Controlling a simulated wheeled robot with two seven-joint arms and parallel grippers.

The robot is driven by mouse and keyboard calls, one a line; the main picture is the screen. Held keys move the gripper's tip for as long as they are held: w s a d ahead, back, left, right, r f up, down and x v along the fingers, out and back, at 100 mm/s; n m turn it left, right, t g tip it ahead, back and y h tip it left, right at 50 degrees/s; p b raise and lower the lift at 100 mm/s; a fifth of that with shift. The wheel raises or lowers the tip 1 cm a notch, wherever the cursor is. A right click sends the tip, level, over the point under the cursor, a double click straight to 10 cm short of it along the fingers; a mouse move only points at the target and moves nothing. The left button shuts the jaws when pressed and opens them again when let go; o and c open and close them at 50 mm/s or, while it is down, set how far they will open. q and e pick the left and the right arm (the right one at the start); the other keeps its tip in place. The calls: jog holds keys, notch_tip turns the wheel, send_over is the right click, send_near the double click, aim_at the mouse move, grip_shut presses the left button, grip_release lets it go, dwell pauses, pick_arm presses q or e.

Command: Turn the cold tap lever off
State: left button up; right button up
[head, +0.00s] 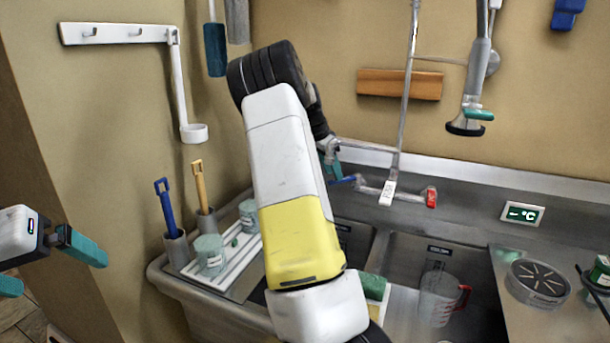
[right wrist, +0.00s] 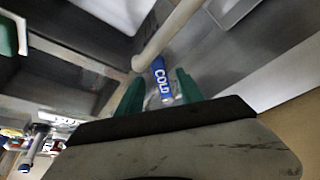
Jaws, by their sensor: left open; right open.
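The cold tap lever, blue with the word COLD, shows in the right wrist view (right wrist: 161,82) between my right gripper's two green fingers (right wrist: 159,77). The fingers stand apart, one on either side of it; I cannot tell whether either touches it. In the head view a small blue part of the lever (head: 345,180) shows at the left end of the tap (head: 387,190), beside my right gripper (head: 332,168), which my arm partly hides. The red lever (head: 431,197) is at the tap's right end. My left gripper (head: 62,276) is open and empty at the far left.
A spray head (head: 467,122) hangs at the upper right. A jug (head: 438,297) stands in the sink basin (head: 400,262). A drain board (head: 232,262) with jars lies left of my right arm. A temperature display (head: 522,212) is at the right.

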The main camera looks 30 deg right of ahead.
jog(key=shift+x, duration=1.2)
jog(key=shift+c, duration=0.2)
grip_shut()
jog(key=shift+r, duration=0.1)
